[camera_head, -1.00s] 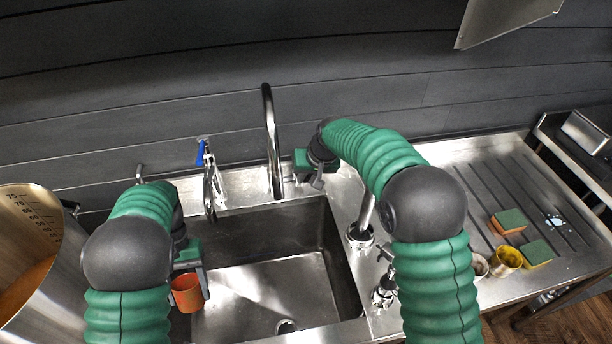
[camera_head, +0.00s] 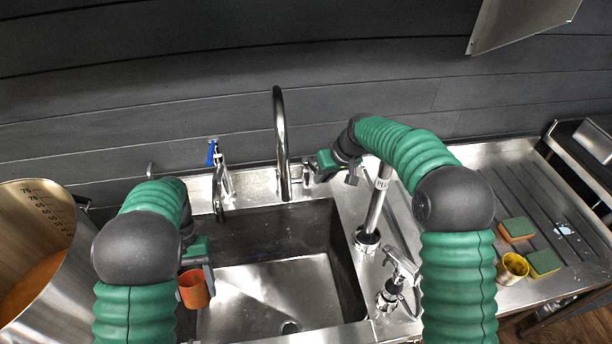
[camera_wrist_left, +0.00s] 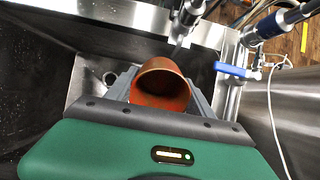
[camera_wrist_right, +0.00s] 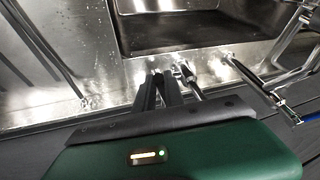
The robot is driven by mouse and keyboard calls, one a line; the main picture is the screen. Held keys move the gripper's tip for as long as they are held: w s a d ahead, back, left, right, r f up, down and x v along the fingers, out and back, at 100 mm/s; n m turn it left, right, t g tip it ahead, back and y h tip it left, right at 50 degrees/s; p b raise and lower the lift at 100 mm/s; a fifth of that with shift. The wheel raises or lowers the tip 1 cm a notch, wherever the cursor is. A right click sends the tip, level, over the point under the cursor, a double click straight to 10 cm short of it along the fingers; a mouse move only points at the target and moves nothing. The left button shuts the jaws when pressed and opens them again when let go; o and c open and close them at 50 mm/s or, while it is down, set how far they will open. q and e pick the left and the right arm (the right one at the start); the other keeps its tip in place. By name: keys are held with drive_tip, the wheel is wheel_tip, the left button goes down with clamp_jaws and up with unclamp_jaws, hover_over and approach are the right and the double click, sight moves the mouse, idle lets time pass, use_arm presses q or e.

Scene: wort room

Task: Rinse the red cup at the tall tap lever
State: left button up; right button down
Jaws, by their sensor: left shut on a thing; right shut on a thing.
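The red cup (camera_head: 193,289), orange-red in the pictures, hangs over the left part of the sink. My left gripper (camera_head: 208,279) is shut on it; the left wrist view shows the cup (camera_wrist_left: 160,85) tilted between the fingers, its open mouth facing the camera. The tall tap (camera_head: 281,140) curves up behind the sink. My right gripper (camera_head: 312,172) is at the right of its base, shut on the tall tap lever (camera_wrist_right: 188,74), which is mostly hidden by the fingers in the right wrist view. I cannot make out running water.
A tap with a blue lever (camera_head: 212,152) stands left of the tall tap. The sink (camera_head: 270,290) is open below. A metal pot (camera_head: 40,250) stands at the left. A yellow cup (camera_head: 512,268) and sponges (camera_head: 517,229) sit on the drainboard at the right.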

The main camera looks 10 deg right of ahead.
drive_tip(key=c, duration=1.4)
unclamp_jaws()
drive_tip(key=shift+c, duration=0.2)
drive_tip(key=v, duration=1.2)
drive_tip(key=shift+w+d, duration=0.1)
drive_tip(key=shift+d, duration=0.05)
